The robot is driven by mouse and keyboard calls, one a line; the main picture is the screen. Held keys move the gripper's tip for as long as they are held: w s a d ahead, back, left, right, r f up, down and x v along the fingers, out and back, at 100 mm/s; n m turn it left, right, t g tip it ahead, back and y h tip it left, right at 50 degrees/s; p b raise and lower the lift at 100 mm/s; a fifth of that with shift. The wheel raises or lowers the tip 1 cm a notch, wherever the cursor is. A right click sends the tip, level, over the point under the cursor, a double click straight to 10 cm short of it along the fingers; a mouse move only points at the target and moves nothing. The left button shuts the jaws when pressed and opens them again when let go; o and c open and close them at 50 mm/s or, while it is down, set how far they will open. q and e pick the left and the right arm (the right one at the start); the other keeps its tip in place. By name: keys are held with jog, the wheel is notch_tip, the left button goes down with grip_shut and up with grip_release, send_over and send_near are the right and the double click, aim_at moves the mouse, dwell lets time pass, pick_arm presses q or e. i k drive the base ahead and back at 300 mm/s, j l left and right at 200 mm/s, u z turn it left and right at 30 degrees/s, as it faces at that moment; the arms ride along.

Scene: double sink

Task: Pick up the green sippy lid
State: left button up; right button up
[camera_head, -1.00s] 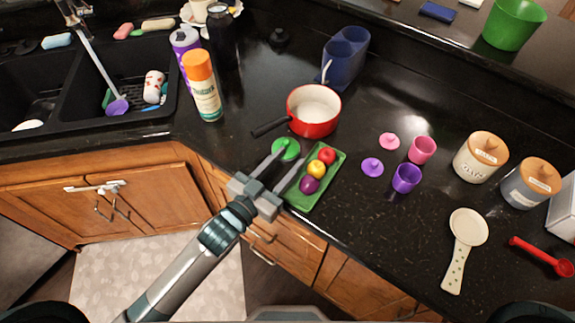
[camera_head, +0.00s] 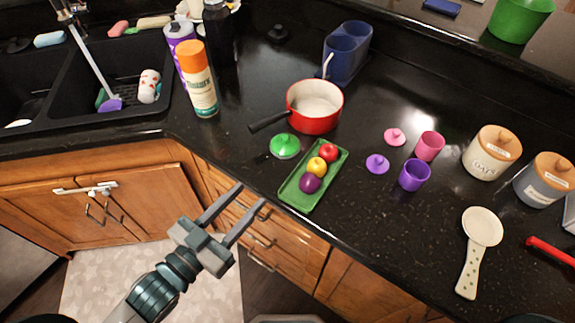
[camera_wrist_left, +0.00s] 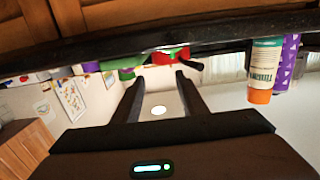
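The green sippy lid (camera_head: 285,146) lies on the black counter near its front edge, between the red saucepan and the green tray. My left gripper (camera_head: 240,193) is open and empty, in front of the counter and to the lower left of the lid. In the left wrist view its two fingers (camera_wrist_left: 161,82) are spread with nothing between them. Green and red things show beyond the fingertips there, at the counter edge; I cannot tell which green one is the lid. My right gripper is not in view.
A green tray (camera_head: 288,194) with toy fruit is right of the lid. A red saucepan (camera_head: 318,125) stands behind it, handle pointing left. A spray can (camera_head: 201,88) stands near the sink. Pink (camera_head: 395,137) and purple (camera_head: 377,164) lids lie to the right.

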aim_at(284, 146)
jog(key=k+j+z, duration=0.1)
jog(key=j+z, duration=0.25)
jog(key=k+j+z, duration=0.2)
jog(key=z, duration=0.2)
jog(key=k+j+z, duration=0.2)
jog(key=j+z, duration=0.15)
jog(key=k+l, duration=0.2)
